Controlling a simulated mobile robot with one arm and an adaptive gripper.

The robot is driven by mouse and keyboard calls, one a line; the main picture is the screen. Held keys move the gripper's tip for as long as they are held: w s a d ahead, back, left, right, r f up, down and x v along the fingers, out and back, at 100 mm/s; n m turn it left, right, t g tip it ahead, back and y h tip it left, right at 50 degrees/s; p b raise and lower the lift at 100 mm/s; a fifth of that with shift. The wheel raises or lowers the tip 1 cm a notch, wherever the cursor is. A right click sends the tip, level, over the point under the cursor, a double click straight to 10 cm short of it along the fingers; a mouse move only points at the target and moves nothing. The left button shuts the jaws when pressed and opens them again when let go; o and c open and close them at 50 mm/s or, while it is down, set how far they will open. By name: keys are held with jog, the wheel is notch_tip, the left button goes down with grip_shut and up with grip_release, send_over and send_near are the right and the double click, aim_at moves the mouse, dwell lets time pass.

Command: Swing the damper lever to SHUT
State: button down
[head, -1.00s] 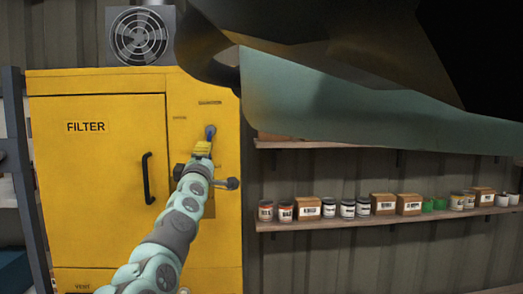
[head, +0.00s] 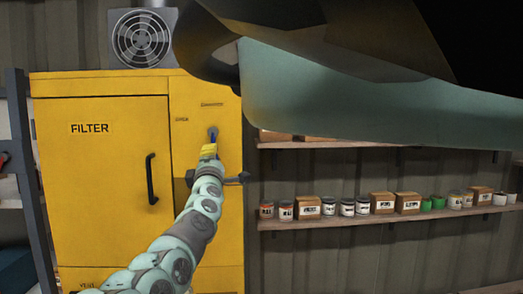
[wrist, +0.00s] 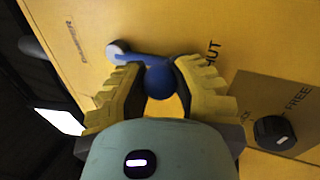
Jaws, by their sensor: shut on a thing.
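The damper lever is blue with a round knob (wrist: 161,80) and turns on a grey pivot (wrist: 117,50) on the yellow filter cabinet (head: 105,190). In the head view the pivot (head: 212,132) is at the cabinet's upper right, and the lever hangs roughly straight down from it. My gripper (wrist: 160,88) has its yellow fingers shut on the knob, one on each side. In the head view my gripper (head: 208,152) hides the lever's lower end. The wrist view shows part of a SHUT label (wrist: 212,52), beside the right finger.
A black knob (wrist: 274,132) sits on a darker plate marked FREE. The cabinet door has a black handle (head: 151,179), left of my arm. A shelf (head: 390,217) with cans and boxes is on the right. A large teal-and-dark shape covers the upper right of the head view.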

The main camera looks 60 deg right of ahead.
jog(key=shift+s+d+f, duration=0.1)
jog(key=shift+s+d, duration=0.05)
jog(key=c, duration=1.1)
grip_release()
jog(key=shift+c, duration=0.2)
jog(key=o, duration=0.5)
jog(key=shift+c, duration=0.2)
jog(key=shift+s+a+f, duration=0.25)
jog(key=shift+s+a, duration=0.15)
jog(key=shift+a, duration=0.05)
jog(key=v, duration=1)
jog(key=shift+s+a, duration=0.25)
jog(key=shift+a, duration=0.05)
